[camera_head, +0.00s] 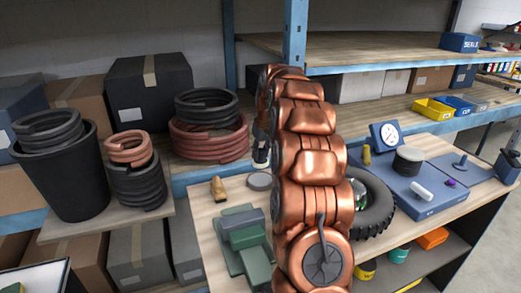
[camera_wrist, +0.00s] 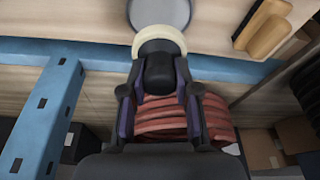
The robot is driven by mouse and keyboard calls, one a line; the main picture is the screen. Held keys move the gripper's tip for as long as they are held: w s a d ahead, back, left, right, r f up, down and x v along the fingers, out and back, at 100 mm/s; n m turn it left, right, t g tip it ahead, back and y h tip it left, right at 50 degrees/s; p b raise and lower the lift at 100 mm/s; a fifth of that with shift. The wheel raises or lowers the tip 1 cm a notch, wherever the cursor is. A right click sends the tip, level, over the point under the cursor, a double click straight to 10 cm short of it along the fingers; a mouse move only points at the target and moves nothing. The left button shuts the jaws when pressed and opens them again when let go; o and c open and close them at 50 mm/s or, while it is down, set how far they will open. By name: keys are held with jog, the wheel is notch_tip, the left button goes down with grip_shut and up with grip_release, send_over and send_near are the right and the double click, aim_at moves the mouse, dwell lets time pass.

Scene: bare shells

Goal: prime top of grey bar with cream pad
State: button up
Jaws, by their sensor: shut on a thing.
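In the wrist view my gripper (camera_wrist: 158,85) is shut on the dark knob of the round cream pad (camera_wrist: 158,39). The pad is held above the bench, near a flat grey disc (camera_wrist: 160,13). In the head view my gripper (camera_head: 261,148) shows only as a small dark piece behind my copper arm. What looks like the grey bar (camera_head: 240,218) lies among green blocks (camera_head: 242,256) on the bench, left of my arm. The bar is not in the wrist view. My arm hides part of the bench around the blocks.
A wooden-handled brush (camera_head: 218,188) lies left of the grey disc (camera_head: 259,181). A black tyre (camera_head: 372,205) and a blue case with a gauge (camera_head: 387,136) are right of my arm. Coils of hose (camera_head: 208,138) sit on the left shelf. A blue upright (camera_head: 294,35) stands behind.

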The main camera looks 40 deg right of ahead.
aim_at(262, 160)
jog(key=shift+f, duration=2.85)
jog(key=shift+s+f+b, duration=0.1)
jog(key=shift+f+b, duration=0.5)
jog(key=shift+b, duration=0.1)
dwell(1.2)
jog(key=shift+r+p, duration=0.35)
jog(key=shift+r, duration=3.2)
